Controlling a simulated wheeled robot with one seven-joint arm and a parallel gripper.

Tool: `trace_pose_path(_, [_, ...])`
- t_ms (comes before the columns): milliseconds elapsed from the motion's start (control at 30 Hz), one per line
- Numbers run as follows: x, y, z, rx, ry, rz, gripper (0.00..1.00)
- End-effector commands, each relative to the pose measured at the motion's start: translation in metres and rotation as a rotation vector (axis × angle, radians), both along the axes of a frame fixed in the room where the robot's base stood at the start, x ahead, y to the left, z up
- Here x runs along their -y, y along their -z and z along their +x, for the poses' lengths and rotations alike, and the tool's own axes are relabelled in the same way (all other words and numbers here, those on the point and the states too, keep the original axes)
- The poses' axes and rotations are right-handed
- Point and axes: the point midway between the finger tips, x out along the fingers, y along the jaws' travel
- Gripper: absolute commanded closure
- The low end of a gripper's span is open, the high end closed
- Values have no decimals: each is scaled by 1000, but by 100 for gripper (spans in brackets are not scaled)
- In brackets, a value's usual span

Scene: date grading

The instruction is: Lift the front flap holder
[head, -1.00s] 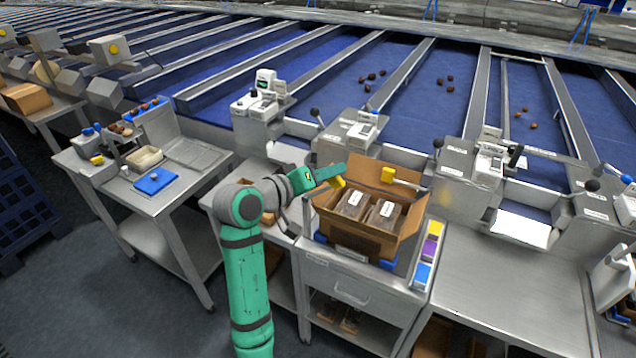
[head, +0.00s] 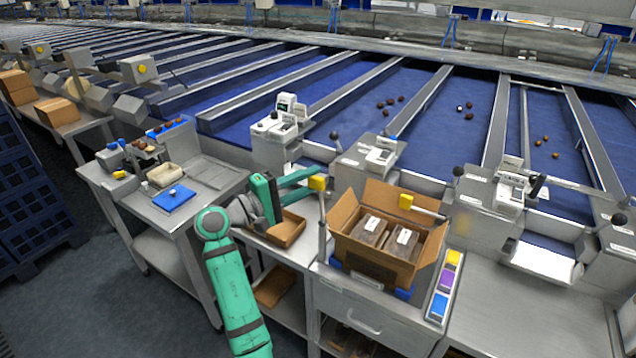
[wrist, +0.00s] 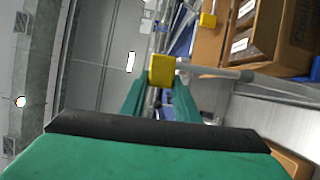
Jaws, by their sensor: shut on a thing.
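The flap holder is a grey rod (head: 322,228) with a yellow block (head: 317,182) at its top, standing nearly upright at the left side of the open cardboard carton (head: 372,264). My gripper (head: 311,178) is shut on the yellow block. In the wrist view the yellow block (wrist: 162,70) sits between the green fingertips, and its rod (wrist: 215,73) runs off to the right. A second holder with a yellow block (head: 406,201) lies at the carton's back right flap. The carton holds dark packs with white labels (head: 403,237).
The carton stands on a steel bench with a drawer (head: 365,310). A strip of yellow, purple and blue blocks (head: 440,305) is at its right. A small open brown box (head: 287,230) lies left, below my gripper. Grey machine units (head: 376,155) stand behind.

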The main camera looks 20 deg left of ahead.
Motion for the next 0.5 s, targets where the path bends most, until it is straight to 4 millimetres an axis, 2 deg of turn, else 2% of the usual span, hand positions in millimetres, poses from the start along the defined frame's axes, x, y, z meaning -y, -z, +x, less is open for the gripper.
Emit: trace_pose_path(500, [-14,5,4,-22,-3,-119,100])
